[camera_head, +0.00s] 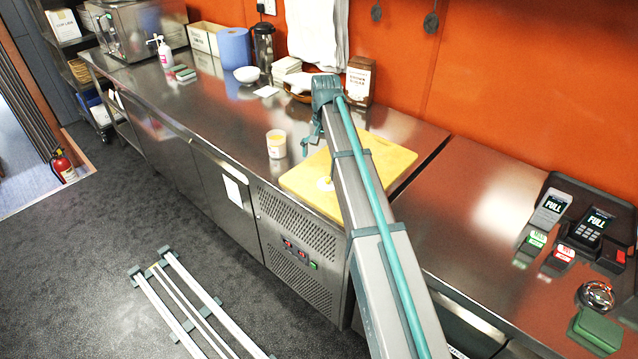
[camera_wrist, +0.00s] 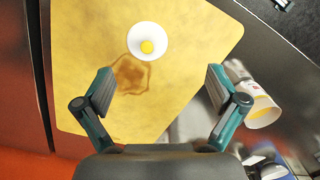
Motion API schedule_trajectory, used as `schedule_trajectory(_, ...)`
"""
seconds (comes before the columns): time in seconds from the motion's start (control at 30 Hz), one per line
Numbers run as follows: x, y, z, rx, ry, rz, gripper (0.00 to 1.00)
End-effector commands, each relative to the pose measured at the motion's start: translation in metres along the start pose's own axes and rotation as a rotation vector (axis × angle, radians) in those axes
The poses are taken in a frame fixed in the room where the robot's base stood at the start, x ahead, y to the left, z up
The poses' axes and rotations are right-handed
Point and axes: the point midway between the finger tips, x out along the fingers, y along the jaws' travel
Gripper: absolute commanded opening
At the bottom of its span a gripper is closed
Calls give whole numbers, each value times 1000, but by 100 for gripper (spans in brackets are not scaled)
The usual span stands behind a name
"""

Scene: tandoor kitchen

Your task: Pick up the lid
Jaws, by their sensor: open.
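The lid (camera_wrist: 140,35) is a small white disc with a yellow centre. It lies flat on a yellow cutting board (camera_wrist: 205,35). My gripper (camera_wrist: 160,82) is open and empty above the board. In the wrist view the lid is beyond the fingertips, a little left of the midline between them. In the head view most of the gripper is hidden by my arm.
A white and yellow tub (camera_head: 276,145) stands left of the board; it also shows beside the right finger in the wrist view (camera_wrist: 262,110). A brown ring stain (camera_wrist: 131,76) marks the board. A brown sugar box (camera_head: 359,82) stands behind.

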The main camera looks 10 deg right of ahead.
Motion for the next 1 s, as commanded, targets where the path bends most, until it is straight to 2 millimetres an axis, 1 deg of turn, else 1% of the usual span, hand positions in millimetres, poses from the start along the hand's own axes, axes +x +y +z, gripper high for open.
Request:
schedule_trajectory(0.03, -8, 14, -5, 42, 18, 15, 95)
schedule_trajectory(0.1, -11, 24, -9, 80, 31, 29, 95)
schedule_trajectory(0.2, -9, 30, -12, 99, 38, 38, 95)
schedule_trajectory(0.27, -3, 30, -11, 97, 37, 37, 95)
schedule_trajectory(0.5, 30, 30, -12, 95, 35, 36, 95)
schedule_trajectory(0.6, 39, 30, -13, 94, 37, 35, 95)
schedule_trajectory(0.83, 52, 28, -13, 93, 36, 35, 95)
schedule_trajectory(1.0, 72, 27, -14, 93, 35, 35, 95)
